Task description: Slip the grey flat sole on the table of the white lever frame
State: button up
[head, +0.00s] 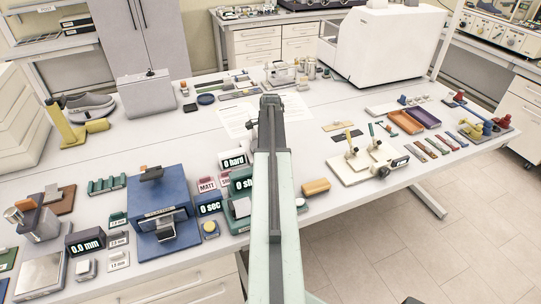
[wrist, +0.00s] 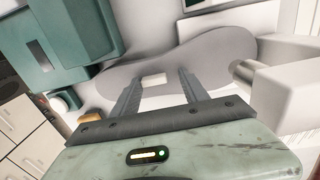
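A flat grey sole-shaped piece (wrist: 223,52) lies across the middle of the wrist view, wide at the right and narrower at the left. My gripper (wrist: 160,73) has its two fingers apart over this grey piece. A small white block (wrist: 153,79) shows between the fingers, with a gap on at least its right side. I cannot tell how high the fingers are above the grey piece. White parts with a short cylinder (wrist: 241,72) stand at the right; they may belong to the lever frame. In the head view my arm hides the gripper's surroundings.
A teal device (wrist: 60,40) stands close at the left in the wrist view. In the head view, a blue press (head: 160,205) stands left of my arm, and a white plate with clamps (head: 345,172) at the right. White sheets (head: 228,117) lie behind.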

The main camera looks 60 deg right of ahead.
dwell(0.3)
notch_tip(320, 180, up, 8)
jog(key=p, duration=0.8)
jog(key=shift+f, duration=0.1)
